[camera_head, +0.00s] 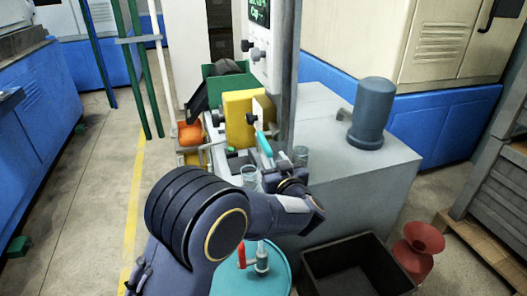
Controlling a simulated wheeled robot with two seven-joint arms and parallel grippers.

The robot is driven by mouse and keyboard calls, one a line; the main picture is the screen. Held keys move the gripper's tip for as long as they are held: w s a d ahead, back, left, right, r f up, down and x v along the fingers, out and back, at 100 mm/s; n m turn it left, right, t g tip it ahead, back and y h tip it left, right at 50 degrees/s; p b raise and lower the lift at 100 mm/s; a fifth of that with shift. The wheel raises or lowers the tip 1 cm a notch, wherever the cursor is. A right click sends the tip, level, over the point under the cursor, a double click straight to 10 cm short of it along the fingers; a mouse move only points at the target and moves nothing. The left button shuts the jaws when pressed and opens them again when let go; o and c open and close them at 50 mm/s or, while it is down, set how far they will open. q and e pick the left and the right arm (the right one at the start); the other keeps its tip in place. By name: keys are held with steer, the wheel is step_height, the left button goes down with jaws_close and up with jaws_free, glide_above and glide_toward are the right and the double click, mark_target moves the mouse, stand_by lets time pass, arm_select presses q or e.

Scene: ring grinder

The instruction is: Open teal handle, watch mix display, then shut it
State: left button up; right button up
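The teal handle (264,144) is a short slanted bar at the front of the machine, beside a yellow block (238,117). The mix display (259,12) is a dark panel with green characters at the top, cut off by the picture edge and too small to read. My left gripper (289,172) is just below and right of the teal handle, in front of the grey cabinet. Its fingers are small and partly hidden by my wrist, so I cannot tell whether they are open or touch the handle. My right gripper is not in view.
Clear glass jars (250,177) stand close to my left gripper. A teal drum (275,277) with a red-handled valve (241,256) is below my arm. A black bin (355,268) and red funnel (420,240) stand right. A grey cylinder (371,112) tops the cabinet (370,180).

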mark_target(266, 147)
arm_select(q)
steer(key=shift+x, duration=3.9)
steer(key=shift+f, duration=0.1)
jaws_close()
steer(key=shift+b, duration=0.3)
